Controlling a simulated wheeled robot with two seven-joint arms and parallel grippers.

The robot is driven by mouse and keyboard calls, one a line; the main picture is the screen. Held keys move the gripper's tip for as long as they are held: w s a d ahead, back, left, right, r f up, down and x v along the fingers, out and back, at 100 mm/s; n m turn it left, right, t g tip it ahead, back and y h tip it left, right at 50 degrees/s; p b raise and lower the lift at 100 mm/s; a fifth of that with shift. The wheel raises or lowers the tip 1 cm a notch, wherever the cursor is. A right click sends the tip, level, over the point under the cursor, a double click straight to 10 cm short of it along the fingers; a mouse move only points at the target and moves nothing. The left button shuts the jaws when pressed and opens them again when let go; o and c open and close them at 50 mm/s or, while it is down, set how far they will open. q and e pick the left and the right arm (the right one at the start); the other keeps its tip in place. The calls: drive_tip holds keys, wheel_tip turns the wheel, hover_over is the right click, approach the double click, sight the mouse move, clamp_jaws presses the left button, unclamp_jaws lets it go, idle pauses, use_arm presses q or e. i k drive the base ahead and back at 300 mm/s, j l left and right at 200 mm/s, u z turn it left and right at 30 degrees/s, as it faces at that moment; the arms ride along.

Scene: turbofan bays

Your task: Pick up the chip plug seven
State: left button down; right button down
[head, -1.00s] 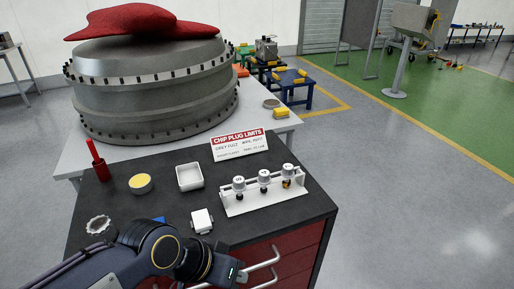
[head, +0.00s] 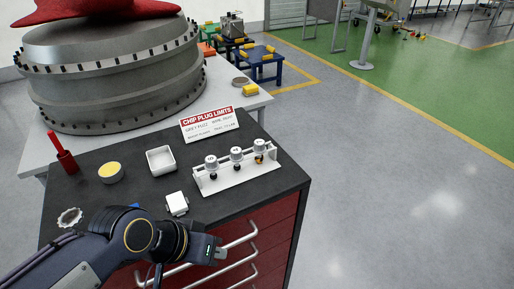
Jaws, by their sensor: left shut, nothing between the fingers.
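A white rack (head: 237,179) on the dark top of the red cabinet holds three chip plugs with silver caps: a left plug (head: 211,163), a middle plug (head: 236,155) and a right plug (head: 259,147). The right plug shows an orange-brown tint low down. Their markings are too small to read, so I cannot tell which is seven. My left gripper (head: 221,253) is shut and empty at the cabinet's front, near the drawer handles, below and apart from the rack in the picture. My right gripper is not in view.
A "CHIP PLUG LIMITS" sign (head: 209,124) stands behind the rack. A white tray (head: 161,160), a white box (head: 177,204), a yellow-topped tin (head: 111,173), a red holder (head: 65,160) and a toothed ring (head: 70,217) lie leftward. A large engine casing (head: 110,80) stands behind.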

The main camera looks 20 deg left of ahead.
sight(259, 147)
drive_tip(key=u, duration=1)
drive_tip(key=l+u, duration=0.1)
drive_tip(key=u, duration=0.35)
drive_tip(key=i+l+u, duration=0.1)
drive_tip(key=u, duration=0.4)
drive_tip(key=l+u, duration=0.2)
drive_tip(key=u, duration=0.25)
drive_tip(key=l+u, duration=0.15)
drive_tip(key=u, duration=0.3)
drive_tip(key=l+u, duration=0.15)
drive_tip(key=u, duration=0.3)
drive_tip(key=k+l+u, duration=0.25)
drive_tip(key=l+u, duration=0.2)
drive_tip(key=k+l+u, duration=0.3)
drive_tip(key=u, duration=0.15)
drive_tip(key=l, duration=0.05)
